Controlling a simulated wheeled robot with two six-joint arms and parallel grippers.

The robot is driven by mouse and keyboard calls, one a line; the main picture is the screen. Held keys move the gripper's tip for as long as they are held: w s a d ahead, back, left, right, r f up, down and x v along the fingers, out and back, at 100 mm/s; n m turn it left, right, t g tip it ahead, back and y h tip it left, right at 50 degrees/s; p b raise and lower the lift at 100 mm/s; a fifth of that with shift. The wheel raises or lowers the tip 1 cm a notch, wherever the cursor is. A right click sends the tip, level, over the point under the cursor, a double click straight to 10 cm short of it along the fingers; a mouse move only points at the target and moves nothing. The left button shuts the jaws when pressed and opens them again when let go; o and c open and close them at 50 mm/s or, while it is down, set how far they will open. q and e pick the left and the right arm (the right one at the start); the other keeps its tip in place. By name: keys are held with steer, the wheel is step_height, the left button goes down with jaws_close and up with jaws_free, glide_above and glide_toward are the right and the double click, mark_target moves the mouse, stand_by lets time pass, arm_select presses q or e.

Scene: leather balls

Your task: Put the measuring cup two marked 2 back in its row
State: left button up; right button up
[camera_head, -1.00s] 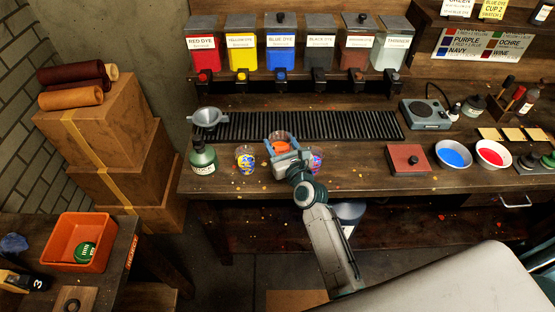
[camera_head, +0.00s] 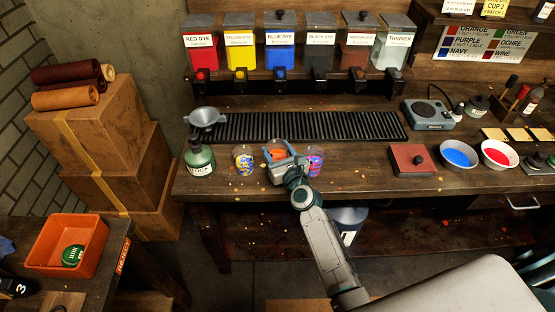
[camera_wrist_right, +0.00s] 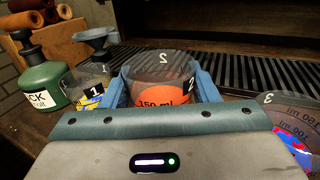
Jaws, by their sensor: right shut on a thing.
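The cup is at the bench's front part, between the cup marked 1 (camera_head: 244,160) on the left and the cup marked 3 (camera_head: 314,160) on the right. Its base is hidden by my gripper, so I cannot tell whether it touches the bench. My left gripper is not in view.
A green bottle (camera_head: 200,160) and a funnel (camera_head: 205,117) stand left of the cups. A black ribbed rack (camera_head: 300,126) lies behind them. A red block (camera_head: 412,160) and bowls of blue (camera_head: 458,154) and red (camera_head: 495,153) lie to the right.

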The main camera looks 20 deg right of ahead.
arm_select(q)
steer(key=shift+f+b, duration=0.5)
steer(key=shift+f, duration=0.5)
arm_select(e)
steer(key=shift+f, duration=1.15)
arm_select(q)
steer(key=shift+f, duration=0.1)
arm_select(e)
steer(key=shift+f, duration=0.2)
steer(key=o, duration=1.1)
steer(key=shift+r, duration=0.15)
steer(key=shift+r, duration=0.2)
arm_select(q)
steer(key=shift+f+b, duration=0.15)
steer(key=shift+b, duration=0.15)
arm_select(e)
steer(key=s, duration=0.4)
steer(key=s+d, duration=0.1)
steer(key=s, duration=0.7)
steer(key=shift+d+f, duration=0.1)
steer(key=shift+d, duration=0.05)
